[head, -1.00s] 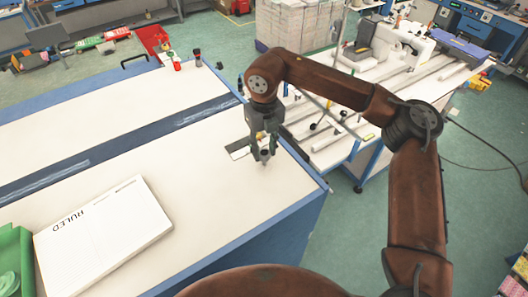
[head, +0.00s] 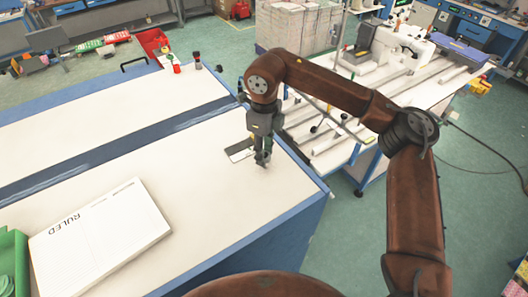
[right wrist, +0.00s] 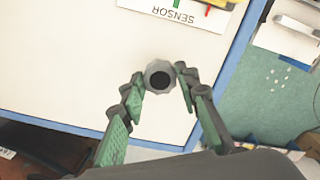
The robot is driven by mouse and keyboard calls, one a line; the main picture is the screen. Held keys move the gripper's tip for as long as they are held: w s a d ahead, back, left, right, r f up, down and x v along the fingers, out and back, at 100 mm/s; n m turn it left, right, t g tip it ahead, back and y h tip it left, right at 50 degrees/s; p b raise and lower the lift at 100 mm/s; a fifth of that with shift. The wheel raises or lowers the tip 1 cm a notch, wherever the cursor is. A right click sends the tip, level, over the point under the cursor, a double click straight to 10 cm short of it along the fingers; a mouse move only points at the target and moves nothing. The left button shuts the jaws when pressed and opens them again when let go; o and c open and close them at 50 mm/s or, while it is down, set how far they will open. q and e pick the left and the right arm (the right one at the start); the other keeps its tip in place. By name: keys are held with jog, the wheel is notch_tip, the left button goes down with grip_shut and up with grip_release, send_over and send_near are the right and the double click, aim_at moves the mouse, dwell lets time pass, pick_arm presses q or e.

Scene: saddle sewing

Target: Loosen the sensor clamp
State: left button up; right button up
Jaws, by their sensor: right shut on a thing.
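My right gripper (head: 262,160) points down over the near right part of the white bench top in the head view. In the right wrist view its green-padded fingers (right wrist: 159,77) are shut on a grey round knob (right wrist: 159,75) with a dark hole in its middle. I cannot tell what the knob sits on, or whether it touches the bench. A white card (right wrist: 172,12) marked SENSOR lies beside it in the right wrist view, with green, red and yellow pieces at its edge. The card also shows behind the gripper in the head view (head: 238,151). My left gripper is not in view.
A thick white RULED pad (head: 100,238) and a green bin (head: 12,262) are at the left of the bench. A red bin (head: 152,42) and small bottles stand at the far end. A cart with a sewing machine (head: 402,42) stands behind my right arm.

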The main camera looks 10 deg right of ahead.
dwell(0.4)
jog(key=o, duration=1.2)
jog(key=shift+c, duration=0.2)
notch_tip(320, 180, up, 12)
